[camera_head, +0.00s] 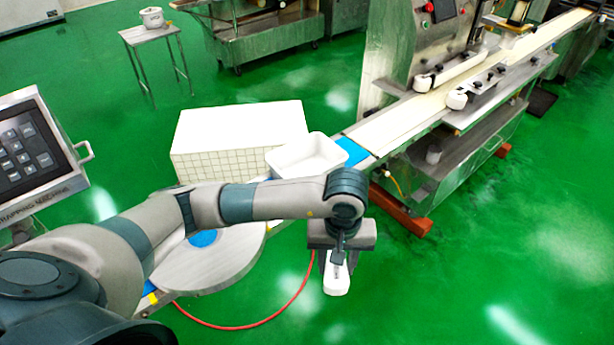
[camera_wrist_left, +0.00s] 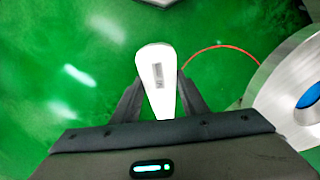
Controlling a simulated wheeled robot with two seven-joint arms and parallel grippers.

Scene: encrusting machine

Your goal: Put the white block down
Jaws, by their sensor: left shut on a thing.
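The white block (camera_head: 337,281) hangs below my left gripper (camera_head: 338,262) in the head view, over the green floor. It is a long rounded piece with a grey mark on it. In the left wrist view the white block (camera_wrist_left: 157,75) sits between the two dark fingers of my left gripper (camera_wrist_left: 158,98), which is shut on it. The block is clear of the round metal table (camera_head: 215,268), to its right in the head view. My right gripper does not show.
A white tray (camera_head: 309,158) and a large white gridded box (camera_head: 240,135) stand behind my left arm. A conveyor belt (camera_head: 410,125) runs to the upper right. A control panel (camera_head: 35,155) is at the left. Open green floor lies at the right.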

